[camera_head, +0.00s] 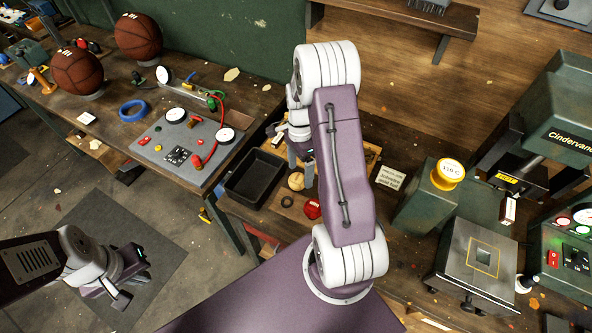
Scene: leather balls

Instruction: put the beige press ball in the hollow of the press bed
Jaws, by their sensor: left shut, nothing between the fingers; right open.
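The beige press ball (296,181) sits on a small wooden board on the workbench, just below my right gripper (300,172) in the picture. The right gripper's fingers are open and point down close to the ball; I cannot tell whether they touch it. The press bed (462,275) is a grey metal block at the right, with a yellow square outline around a small dark hollow (483,256) that looks empty. My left gripper (122,296) is shut and empty over the floor at the lower left.
A black tray (254,178) lies left of the ball, with a dark ring (287,201) and a red object (312,208) nearby. Two basketballs (78,71) sit on the left bench.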

